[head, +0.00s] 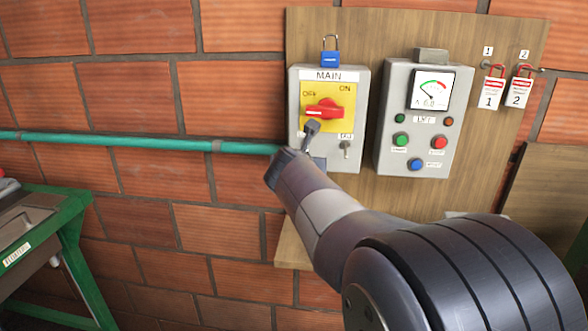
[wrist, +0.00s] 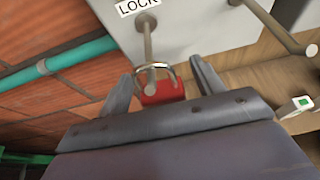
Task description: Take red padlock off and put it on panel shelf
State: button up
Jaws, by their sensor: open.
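The red padlock (wrist: 163,92) hangs by its silver shackle on a metal peg below the LOCK label in the wrist view. My gripper (wrist: 161,70) is open, with one finger on each side of the padlock and gaps between. The padlock is hidden behind my arm in the head view, where my gripper (head: 311,128) is at the lower left of the grey MAIN box (head: 360,78).
A blue padlock (head: 331,59) is on top of the MAIN box, above its red switch (head: 324,109). A meter box (head: 423,118) and two red-and-white tags (head: 492,92) are to the right. A teal pipe (head: 150,143) runs left.

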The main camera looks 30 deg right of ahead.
jog(key=shift+w+d+f, duration=0.1)
jog(key=shift+w, duration=0.1)
jog(key=shift+c, duration=0.3)
jog(key=c, duration=1.1)
